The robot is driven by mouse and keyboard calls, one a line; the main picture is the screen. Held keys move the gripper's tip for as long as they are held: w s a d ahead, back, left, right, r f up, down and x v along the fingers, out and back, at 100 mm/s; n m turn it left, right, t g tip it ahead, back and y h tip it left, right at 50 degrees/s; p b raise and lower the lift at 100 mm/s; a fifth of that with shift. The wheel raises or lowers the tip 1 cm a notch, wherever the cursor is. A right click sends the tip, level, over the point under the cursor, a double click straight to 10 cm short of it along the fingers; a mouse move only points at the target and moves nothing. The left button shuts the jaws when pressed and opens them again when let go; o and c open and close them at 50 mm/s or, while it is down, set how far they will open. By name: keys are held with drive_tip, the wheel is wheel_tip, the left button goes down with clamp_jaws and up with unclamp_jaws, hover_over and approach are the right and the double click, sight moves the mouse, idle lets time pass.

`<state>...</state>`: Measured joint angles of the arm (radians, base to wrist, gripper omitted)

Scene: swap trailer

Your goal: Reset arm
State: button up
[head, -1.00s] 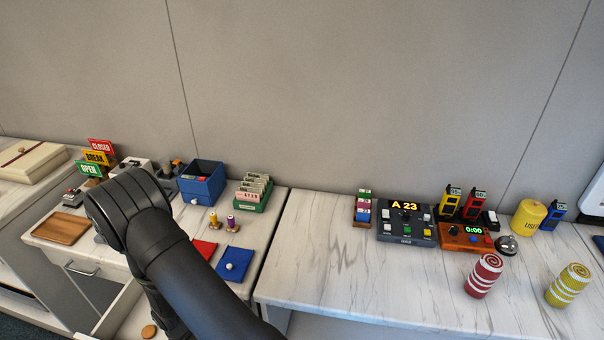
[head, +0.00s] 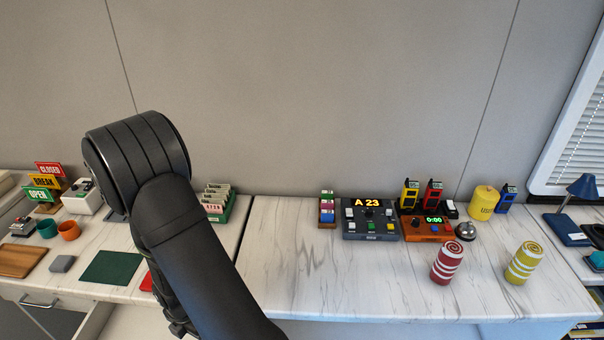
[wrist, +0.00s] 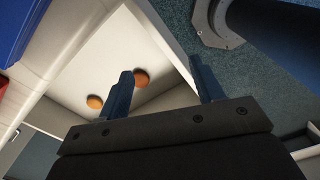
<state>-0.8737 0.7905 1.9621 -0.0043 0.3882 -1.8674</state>
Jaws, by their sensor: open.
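My gripper (wrist: 163,88) shows in the wrist view with its two blue fingers spread apart and nothing between them. It hangs over an open white drawer or tray (wrist: 165,38) that holds two orange-brown round pieces (wrist: 141,77). In the head view the gripper itself is hidden behind my black arm, which rises across the left half of the picture.
On the right counter (head: 300,290) stand a control box reading A 23 (head: 370,220), an orange timer (head: 428,230), a bell (head: 466,231), a red striped roll (head: 447,262) and a yellow one (head: 524,262). On the left are signs (head: 45,181), two cups (head: 68,230) and a wooden tray (head: 20,261).

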wheel_tip(320, 180, up, 20)
drive_tip(key=w, duration=0.1)
drive_tip(key=shift+w+d+r, duration=0.15)
drive_tip(key=shift+w+d, duration=0.05)
drive_tip(key=shift+d, duration=0.1)
idle(0.5)
